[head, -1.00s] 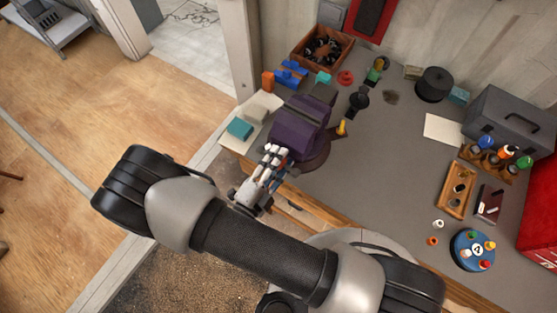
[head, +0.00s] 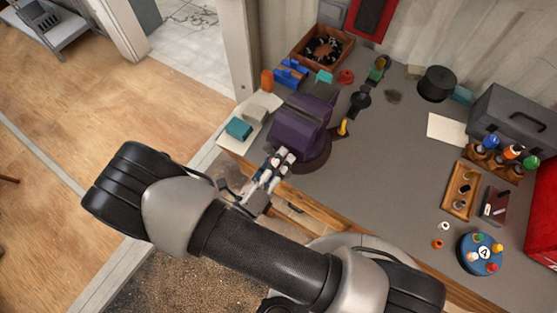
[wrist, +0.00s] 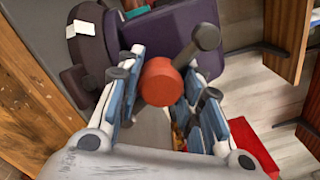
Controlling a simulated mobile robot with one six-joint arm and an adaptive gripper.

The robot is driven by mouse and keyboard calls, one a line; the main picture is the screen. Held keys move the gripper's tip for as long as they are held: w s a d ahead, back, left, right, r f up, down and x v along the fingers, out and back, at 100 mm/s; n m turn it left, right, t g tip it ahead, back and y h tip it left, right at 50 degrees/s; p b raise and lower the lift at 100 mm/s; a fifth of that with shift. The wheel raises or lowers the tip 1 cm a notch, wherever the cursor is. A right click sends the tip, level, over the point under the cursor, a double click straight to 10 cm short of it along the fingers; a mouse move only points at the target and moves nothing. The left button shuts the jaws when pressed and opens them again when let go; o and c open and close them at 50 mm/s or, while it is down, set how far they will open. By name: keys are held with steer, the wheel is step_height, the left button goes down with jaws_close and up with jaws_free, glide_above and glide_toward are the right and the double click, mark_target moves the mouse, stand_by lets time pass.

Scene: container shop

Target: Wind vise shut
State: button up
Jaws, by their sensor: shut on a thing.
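The purple bench vise (head: 298,128) stands at the left front corner of the grey workbench; it also fills the upper part of the wrist view (wrist: 175,32). Its crank has a red-orange round hub (wrist: 160,82) with a dark grey bar and rounded end (wrist: 206,38) reaching up and right. My gripper (head: 279,158) is at the front of the vise. In the wrist view my gripper (wrist: 163,88) has its blue-padded fingers on both sides of the red-orange hub, shut on it. The gap between the vise jaws cannot be judged from these views.
A teal block (head: 239,128) lies on a pale sheet left of the vise. A yellow-handled tool (head: 343,127) lies close on its right. A wooden bin (head: 322,47) stands behind. The bench's middle (head: 390,165) is mostly clear.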

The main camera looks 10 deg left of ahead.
steer(key=shift+f+m, duration=0.1)
steer(key=shift+m, duration=1)
steer(key=o, duration=0.6)
steer(key=shift+o, duration=1.4)
steer(key=shift+s, duration=0.2)
steer(key=shift+o, duration=0.9)
steer(key=shift+w, duration=0.1)
steer(key=v, duration=1.2)
